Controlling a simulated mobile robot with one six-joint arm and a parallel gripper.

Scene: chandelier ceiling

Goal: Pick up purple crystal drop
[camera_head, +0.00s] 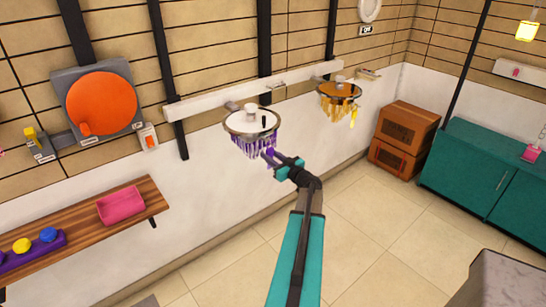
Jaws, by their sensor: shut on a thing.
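A round chandelier (238,124) with a pale top and a fringe of purple crystal drops hangs from a white wall beam at the centre. My gripper (271,158) is at its lower right edge, shut on a purple crystal drop (267,152). The drop is small and partly hidden by the jaws. I cannot tell whether it still touches the fringe. My arm reaches up from the bottom of the picture.
A similar chandelier with yellow drops (338,93) hangs to the right. A wooden shelf (82,236) at the left bears a pink tray (121,205). Stacked brown boxes (405,135) and a teal cabinet (480,175) stand right. Tiled floor is open.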

